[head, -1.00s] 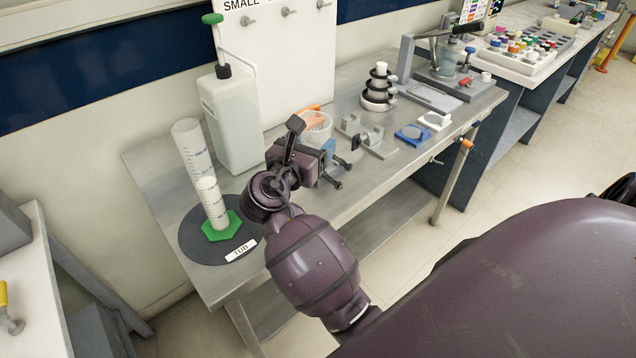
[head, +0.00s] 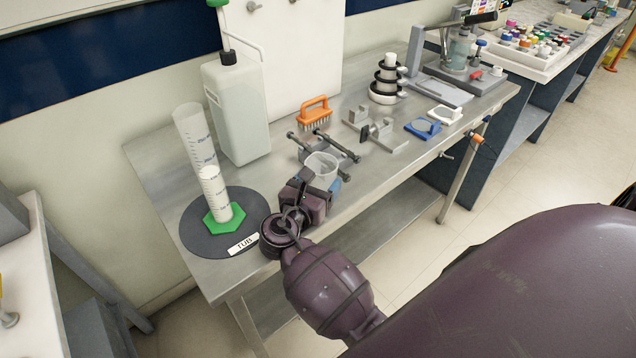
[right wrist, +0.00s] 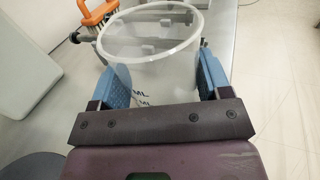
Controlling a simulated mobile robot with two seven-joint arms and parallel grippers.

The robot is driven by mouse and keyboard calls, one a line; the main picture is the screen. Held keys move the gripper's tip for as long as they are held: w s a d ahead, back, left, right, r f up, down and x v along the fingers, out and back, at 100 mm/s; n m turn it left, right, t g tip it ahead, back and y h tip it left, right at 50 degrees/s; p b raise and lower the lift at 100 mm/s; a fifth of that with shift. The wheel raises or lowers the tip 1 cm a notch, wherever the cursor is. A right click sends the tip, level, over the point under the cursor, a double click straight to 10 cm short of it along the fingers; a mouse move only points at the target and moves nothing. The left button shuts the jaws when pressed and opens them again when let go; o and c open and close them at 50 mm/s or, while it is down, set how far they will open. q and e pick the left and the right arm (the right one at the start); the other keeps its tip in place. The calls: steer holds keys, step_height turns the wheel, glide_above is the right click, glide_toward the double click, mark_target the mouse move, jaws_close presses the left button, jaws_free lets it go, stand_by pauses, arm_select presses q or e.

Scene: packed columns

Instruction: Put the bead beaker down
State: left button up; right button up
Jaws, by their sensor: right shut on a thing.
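The bead beaker (head: 321,166) is a clear, open-topped cup near the bench's front edge in the head view. In the right wrist view the beaker (right wrist: 155,70) stands upright between two blue finger pads, its rim toward the camera. No beads show inside it. My right gripper (head: 322,182) is shut on the beaker's sides. I cannot tell whether its base touches the steel bench (head: 375,172). My left gripper is not in view.
An orange brush (head: 314,112) and a dark clamp-like fixture (head: 322,148) stand close behind the beaker. A tall cylinder with a green base (head: 224,219) stands on a round dark mat (head: 193,233) at left. Bare steel lies right of the beaker.

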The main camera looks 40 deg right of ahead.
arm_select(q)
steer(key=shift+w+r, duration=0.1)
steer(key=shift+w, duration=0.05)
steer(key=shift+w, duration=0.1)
arm_select(e)
steer(key=o, duration=1)
steer(key=shift+f, duration=0.15)
steer(key=shift+c, duration=0.2)
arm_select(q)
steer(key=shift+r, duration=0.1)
